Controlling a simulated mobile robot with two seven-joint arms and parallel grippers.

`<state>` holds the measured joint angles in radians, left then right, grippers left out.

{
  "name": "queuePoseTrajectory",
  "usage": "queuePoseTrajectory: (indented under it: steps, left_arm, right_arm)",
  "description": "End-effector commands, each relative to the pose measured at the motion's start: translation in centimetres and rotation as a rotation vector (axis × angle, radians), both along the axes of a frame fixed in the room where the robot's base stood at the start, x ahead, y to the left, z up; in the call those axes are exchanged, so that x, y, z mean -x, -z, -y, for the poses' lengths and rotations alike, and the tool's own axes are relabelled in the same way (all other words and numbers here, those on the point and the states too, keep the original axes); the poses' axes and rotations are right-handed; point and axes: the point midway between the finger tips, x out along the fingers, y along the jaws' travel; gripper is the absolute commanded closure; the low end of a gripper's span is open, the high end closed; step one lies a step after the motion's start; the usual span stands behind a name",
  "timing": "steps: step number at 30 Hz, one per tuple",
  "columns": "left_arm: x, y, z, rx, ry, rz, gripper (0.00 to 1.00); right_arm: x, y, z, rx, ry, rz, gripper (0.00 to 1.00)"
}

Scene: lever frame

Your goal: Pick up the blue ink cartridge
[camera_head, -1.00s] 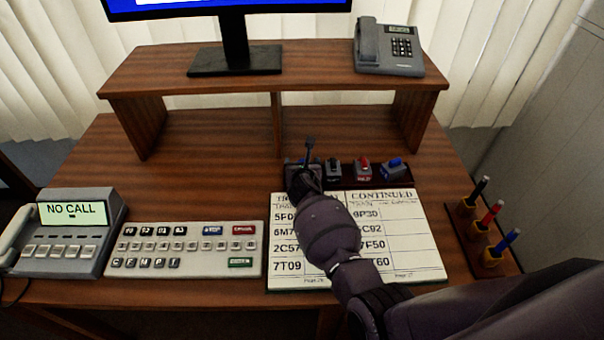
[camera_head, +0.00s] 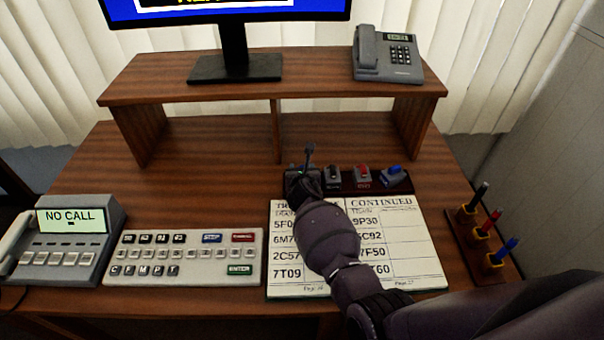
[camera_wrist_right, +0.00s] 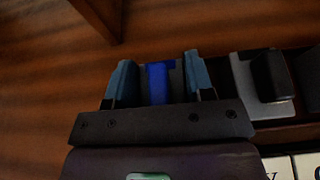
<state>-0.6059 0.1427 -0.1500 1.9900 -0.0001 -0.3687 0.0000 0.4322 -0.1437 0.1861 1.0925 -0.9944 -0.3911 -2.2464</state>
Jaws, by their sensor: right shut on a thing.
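My right gripper (camera_head: 309,153) is at the left end of the dark cartridge rack, just behind the open book. In the right wrist view its two fingers (camera_wrist_right: 159,62) stand on either side of a blue ink cartridge (camera_wrist_right: 158,84) and are shut on it. My wrist hides most of this cartridge in the head view, and I cannot tell whether it is clear of the rack. To its right are a black cartridge (camera_head: 333,172), a red cartridge (camera_head: 362,171) and another blue-topped cartridge (camera_head: 391,174). My left gripper is out of view.
An open book (camera_head: 410,245) lies under my right forearm. A pen stand (camera_head: 462,240) is at the right edge, a keypad (camera_head: 185,256) and a call phone (camera_head: 75,240) at the left. A raised shelf (camera_head: 310,75) with monitor and phone (camera_head: 387,55) stands behind.

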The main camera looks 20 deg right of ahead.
Motion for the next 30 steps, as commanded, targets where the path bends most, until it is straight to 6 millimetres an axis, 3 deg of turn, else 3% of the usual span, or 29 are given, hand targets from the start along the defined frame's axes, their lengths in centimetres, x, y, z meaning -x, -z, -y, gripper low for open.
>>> queuePoseTrajectory:
  steps: [7,17,24,30]
  left_arm:
    - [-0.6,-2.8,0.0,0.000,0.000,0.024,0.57]
    - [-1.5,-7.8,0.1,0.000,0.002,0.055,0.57]
    - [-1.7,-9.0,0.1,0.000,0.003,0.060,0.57]
    - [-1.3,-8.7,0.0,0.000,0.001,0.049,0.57]
  right_arm:
    - [-0.1,-3.8,0.1,0.004,-0.002,0.007,0.75]
    - [-0.1,-12.2,0.1,0.003,-0.002,0.005,0.75]
    - [0.0,-16.9,0.1,0.003,-0.001,0.003,0.75]
    - [0.0,-19.1,0.1,0.002,0.001,0.002,0.75]
